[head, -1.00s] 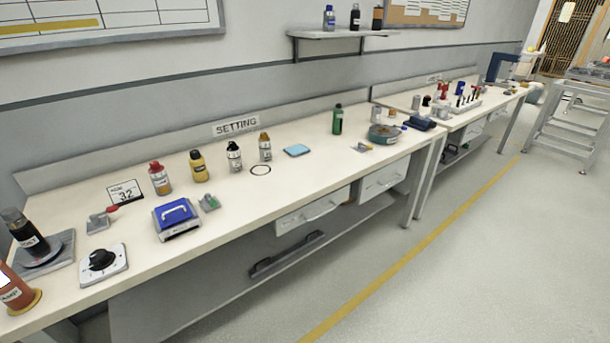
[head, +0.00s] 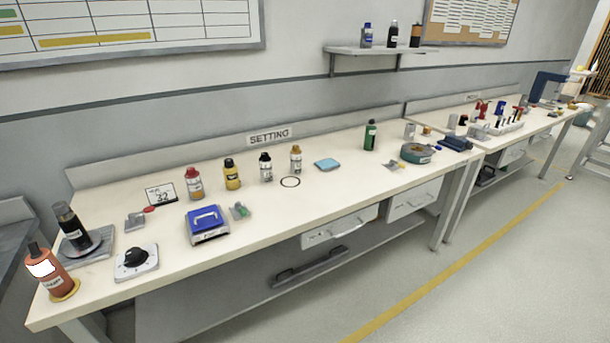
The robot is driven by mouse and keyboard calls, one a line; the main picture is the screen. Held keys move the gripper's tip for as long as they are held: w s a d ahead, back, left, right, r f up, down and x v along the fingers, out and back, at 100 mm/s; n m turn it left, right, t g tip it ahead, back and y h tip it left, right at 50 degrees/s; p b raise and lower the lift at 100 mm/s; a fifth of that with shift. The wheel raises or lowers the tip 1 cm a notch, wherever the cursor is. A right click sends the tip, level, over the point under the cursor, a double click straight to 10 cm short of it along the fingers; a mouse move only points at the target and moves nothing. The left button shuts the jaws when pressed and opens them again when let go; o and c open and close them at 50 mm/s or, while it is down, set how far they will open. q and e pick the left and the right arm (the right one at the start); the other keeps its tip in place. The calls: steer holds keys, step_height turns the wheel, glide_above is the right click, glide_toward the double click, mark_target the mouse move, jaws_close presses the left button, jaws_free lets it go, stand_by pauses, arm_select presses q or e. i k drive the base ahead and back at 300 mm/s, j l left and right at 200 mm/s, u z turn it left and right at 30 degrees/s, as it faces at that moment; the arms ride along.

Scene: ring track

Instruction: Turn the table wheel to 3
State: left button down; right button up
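A white plate with a black round knob (head: 135,258) lies near the front left of the long white table (head: 240,261). It is the wheel-like dial I see on the table; its markings are too small to read. A round teal and brown thing (head: 418,152) lies farther right on the same table; I cannot tell whether it turns. A small card reading 32 (head: 160,194) stands behind the knob, and a sign reading SETTING (head: 269,136) is at the back of the table. Neither of my grippers shows in the head view.
An orange-brown bottle (head: 49,272) and a dark bottle on a grey plate (head: 72,228) stand left of the knob. A blue box with a handle (head: 207,224) is to its right. Several bottles line the back. Open floor (head: 480,270) lies in front.

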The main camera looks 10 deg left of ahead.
mark_target(135, 257)
steer(key=u, duration=1.55)
